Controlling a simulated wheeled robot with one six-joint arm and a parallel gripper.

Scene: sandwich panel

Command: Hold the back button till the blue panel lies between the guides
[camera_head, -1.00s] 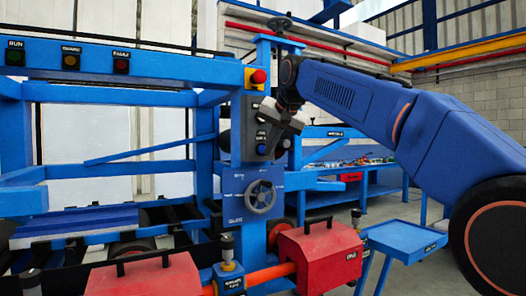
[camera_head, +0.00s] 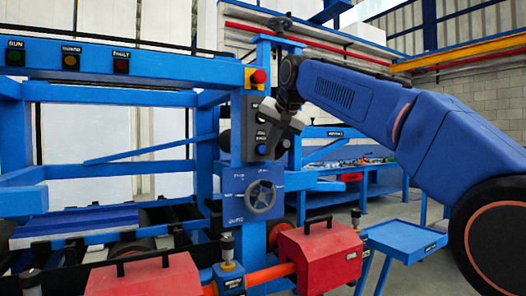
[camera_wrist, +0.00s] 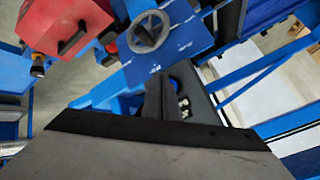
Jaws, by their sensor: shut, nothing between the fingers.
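The blue panel (camera_head: 85,221) lies flat on the machine's bed at the left in the head view. The grey button box (camera_head: 251,117) is fixed on the blue post. A blue button (camera_head: 261,149) shows low on the box; its label is too small to read. My gripper (camera_head: 269,145) is shut and empty, its tips close in front of the lower box. In the wrist view my gripper (camera_wrist: 163,103) points at the box beside a blue button (camera_wrist: 173,83); contact is unclear.
A handwheel (camera_head: 260,196) sits below the box, and a red emergency stop (camera_head: 258,77) above it. Red covers (camera_head: 320,258) with black handles stand in front. A small blue tray (camera_head: 405,237) stands at the right. The RUN lamp (camera_head: 15,57) is dark.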

